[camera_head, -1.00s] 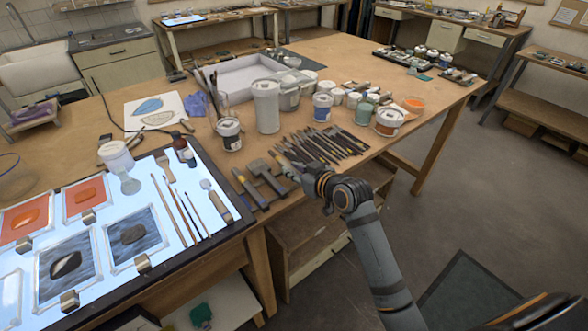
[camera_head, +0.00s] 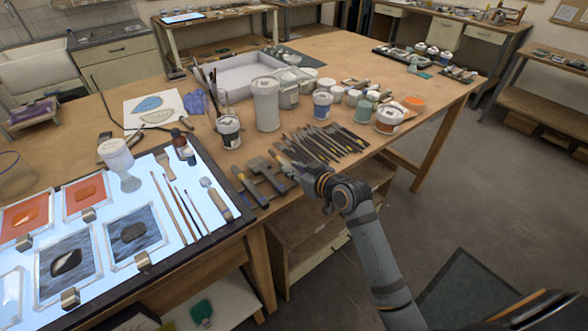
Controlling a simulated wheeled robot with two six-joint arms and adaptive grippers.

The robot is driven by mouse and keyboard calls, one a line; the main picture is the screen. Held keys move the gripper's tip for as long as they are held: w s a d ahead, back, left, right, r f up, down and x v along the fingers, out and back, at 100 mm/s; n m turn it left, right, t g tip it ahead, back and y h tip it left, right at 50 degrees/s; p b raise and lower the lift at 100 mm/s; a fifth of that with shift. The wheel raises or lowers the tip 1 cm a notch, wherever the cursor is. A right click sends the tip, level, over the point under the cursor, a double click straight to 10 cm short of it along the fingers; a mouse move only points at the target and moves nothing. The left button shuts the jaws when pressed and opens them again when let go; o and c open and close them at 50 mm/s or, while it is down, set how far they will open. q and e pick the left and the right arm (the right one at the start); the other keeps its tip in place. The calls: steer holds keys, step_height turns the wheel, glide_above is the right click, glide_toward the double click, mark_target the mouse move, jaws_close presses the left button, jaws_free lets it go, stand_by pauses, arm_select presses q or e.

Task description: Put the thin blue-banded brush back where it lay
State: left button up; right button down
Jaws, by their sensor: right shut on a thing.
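My right gripper (camera_head: 286,168) is at the front edge of the wooden table, low over the left end of a row of brushes and tools (camera_head: 325,142). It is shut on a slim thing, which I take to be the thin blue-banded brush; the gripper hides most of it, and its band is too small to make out. I cannot tell whether it touches the table. Several dark-handled brushes lie side by side just right of the gripper. My left gripper is not in view.
Flat wide tools (camera_head: 262,180) lie close left of the gripper. Jars (camera_head: 266,105) and paint pots (camera_head: 389,120) stand behind the row. Floor is open at right.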

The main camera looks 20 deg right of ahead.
steer(key=shift+f, duration=0.1)
steer(key=c, duration=1.1)
jaws_free()
steer(key=shift+c, duration=0.2)
steer(key=v, duration=0.7)
steer(key=shift+s, duration=0.2)
